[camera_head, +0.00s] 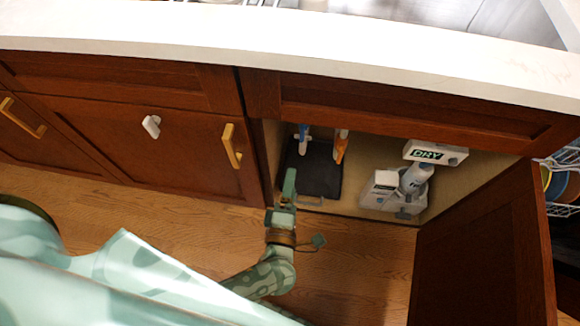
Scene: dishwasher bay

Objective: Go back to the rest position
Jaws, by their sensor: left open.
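My left gripper (288,189) is open at the mouth of the open cabinet under the counter. Nothing shows between its fingers. It is in front of a dark tray (318,167) on the cabinet floor, and its tip overlaps the tray's left front edge in the picture. I cannot tell whether it touches the tray. My right gripper is not in view.
The open cabinet door (484,250) stands out at the right. Inside are a blue-and-white item (303,138), an orange item (341,146), a box marked DRY (436,153) and a grey-white device (395,192). A dish rack (564,180) is at far right. Wooden floor (350,270) is clear.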

